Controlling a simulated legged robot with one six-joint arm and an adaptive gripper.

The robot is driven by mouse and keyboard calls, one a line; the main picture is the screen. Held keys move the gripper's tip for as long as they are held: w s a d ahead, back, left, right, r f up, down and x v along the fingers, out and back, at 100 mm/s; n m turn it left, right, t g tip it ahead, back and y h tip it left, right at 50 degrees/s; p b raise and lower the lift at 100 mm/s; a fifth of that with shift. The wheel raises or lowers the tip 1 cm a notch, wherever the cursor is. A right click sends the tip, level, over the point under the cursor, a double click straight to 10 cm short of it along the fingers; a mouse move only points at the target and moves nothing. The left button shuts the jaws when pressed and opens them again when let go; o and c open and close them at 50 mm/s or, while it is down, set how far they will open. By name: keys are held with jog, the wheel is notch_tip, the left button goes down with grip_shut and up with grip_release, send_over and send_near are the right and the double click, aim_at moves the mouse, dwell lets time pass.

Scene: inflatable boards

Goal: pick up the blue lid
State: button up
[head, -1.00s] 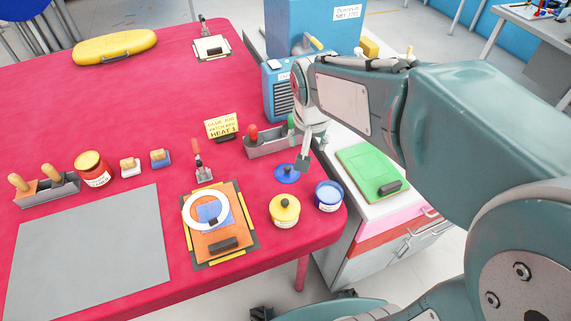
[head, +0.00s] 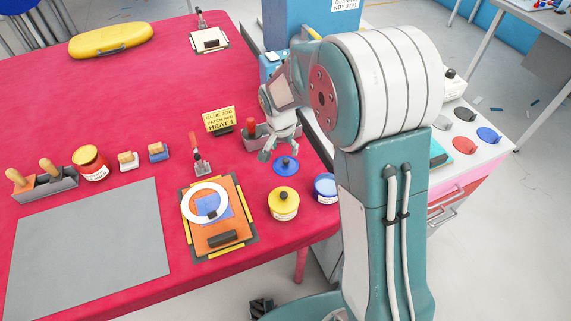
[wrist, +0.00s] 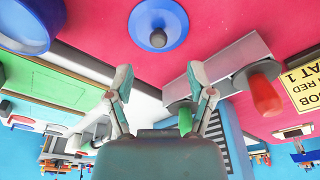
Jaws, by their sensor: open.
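The blue lid (head: 286,168), a round disc with a dark knob, lies flat on the red table near its right edge. In the wrist view the blue lid (wrist: 158,12) is at the top centre, beyond my fingertips. My gripper (head: 273,150) is just behind and left of the lid in the head view, above the table. In the wrist view my gripper (wrist: 163,85) has its two fingers spread with nothing between them. It does not touch the lid in the wrist view.
A grey holder (head: 258,143) with a red-handled tool stands close beside my gripper. A yellow-lidded pot (head: 283,207) and a blue pot (head: 325,190) stand in front of the lid. A yellow sign (head: 219,121) stands to the left.

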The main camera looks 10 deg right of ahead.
aim_at(286, 160)
jog(key=f, duration=0.6)
jog(key=shift+w+d+f, duration=0.3)
jog(key=shift+w, duration=0.1)
grip_shut()
